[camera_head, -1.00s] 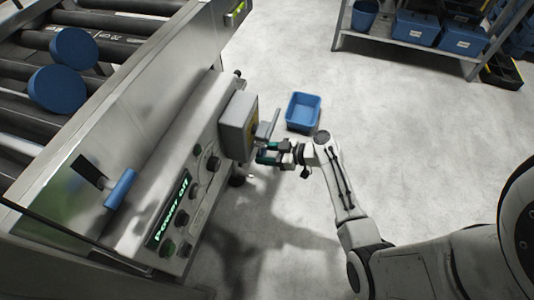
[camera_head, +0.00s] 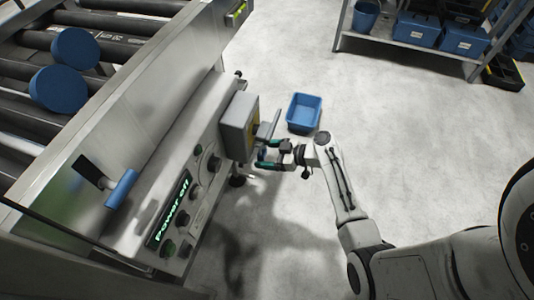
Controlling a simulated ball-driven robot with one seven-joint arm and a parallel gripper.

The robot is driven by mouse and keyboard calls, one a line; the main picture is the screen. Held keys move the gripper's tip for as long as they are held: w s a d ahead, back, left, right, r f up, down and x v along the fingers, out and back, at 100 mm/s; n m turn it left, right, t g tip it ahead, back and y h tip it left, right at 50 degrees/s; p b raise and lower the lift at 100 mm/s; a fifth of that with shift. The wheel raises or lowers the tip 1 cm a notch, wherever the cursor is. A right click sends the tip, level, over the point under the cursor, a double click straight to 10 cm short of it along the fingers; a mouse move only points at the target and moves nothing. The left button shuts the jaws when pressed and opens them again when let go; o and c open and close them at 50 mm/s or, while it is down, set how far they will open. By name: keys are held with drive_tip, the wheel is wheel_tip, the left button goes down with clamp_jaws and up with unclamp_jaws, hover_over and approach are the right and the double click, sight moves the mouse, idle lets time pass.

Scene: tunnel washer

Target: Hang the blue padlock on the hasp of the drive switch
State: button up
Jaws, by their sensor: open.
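The drive switch is a grey box (camera_head: 238,127) on the side of the machine's control panel, with a yellow front and a grey lever (camera_head: 267,126) sticking out to the right. My gripper (camera_head: 267,155) is right in front of the lower part of this switch, its two teal-tipped fingers spread apart. The hasp is too small to make out beside the lever and fingers. I cannot make out the blue padlock; whether it hangs at the switch, hidden by the fingers, I cannot tell.
A blue bin (camera_head: 304,113) stands on the floor behind my gripper. The control panel shows a "power off" display (camera_head: 170,208) and several knobs. A blue handle (camera_head: 121,188) sits on the machine's cover. A shelf with blue crates (camera_head: 415,30) stands at the back.

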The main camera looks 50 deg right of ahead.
drive_tip(key=v, duration=1)
drive_tip(key=shift+s+p, duration=0.35)
drive_tip(key=shift+p, duration=0.05)
drive_tip(key=shift+d+r, duration=0.15)
drive_tip(key=s+a+r+g+p, duration=0.2)
drive_tip(key=a+g+p, duration=0.15)
drive_tip(key=a, duration=0.25)
drive_tip(key=s+a+r+g+p, duration=0.2)
drive_tip(key=a+g+p, duration=0.15)
drive_tip(key=a, duration=0.25)
drive_tip(key=s+a+r+m+g+h+p, duration=0.4)
drive_tip(key=s+r, duration=0.4)
drive_tip(key=r, duration=0.3)
drive_tip(key=shift+r+g+h+p, duration=0.25)
drive_tip(key=shift+g+h+p, duration=0.1)
drive_tip(key=shift+g+h, duration=0.05)
drive_tip(key=shift+s, duration=0.15)
